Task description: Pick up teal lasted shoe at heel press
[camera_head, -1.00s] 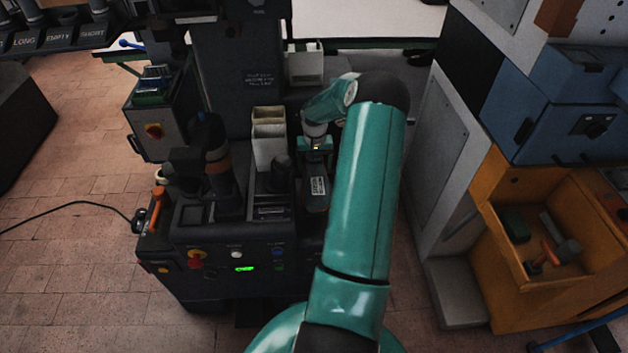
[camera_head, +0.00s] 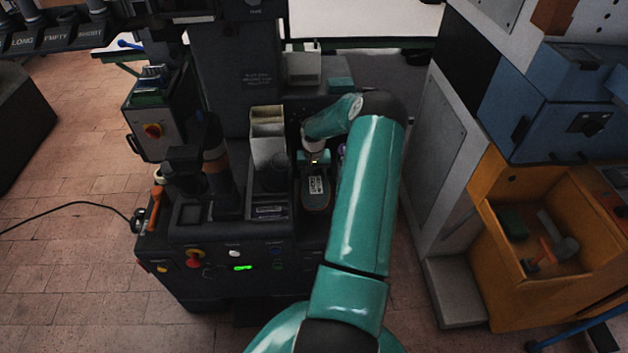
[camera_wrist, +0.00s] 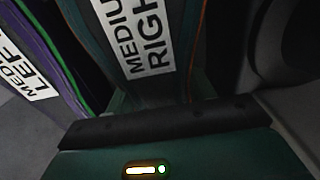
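A dark teal shoe with an orange edge line and a white "MEDIUM RIGHT" label shows in the wrist view (camera_wrist: 205,45), close in front of my gripper. In the head view its labelled part (camera_head: 317,196) stands at the right of the press bench, with a reddish lower edge. My gripper (camera_head: 315,165) is right above and behind that label, partly hidden by my arm. The wrist view shows my gripper's dark bar (camera_wrist: 165,122) across the bottom, very close to the shoe. The fingertips are not clear, so I cannot tell whether they touch or grip it.
A purple shoe with a green edge and a "MEDIUM LEFT" label (camera_wrist: 40,65) is close on the left. An orange bin (camera_head: 540,290) is at right.

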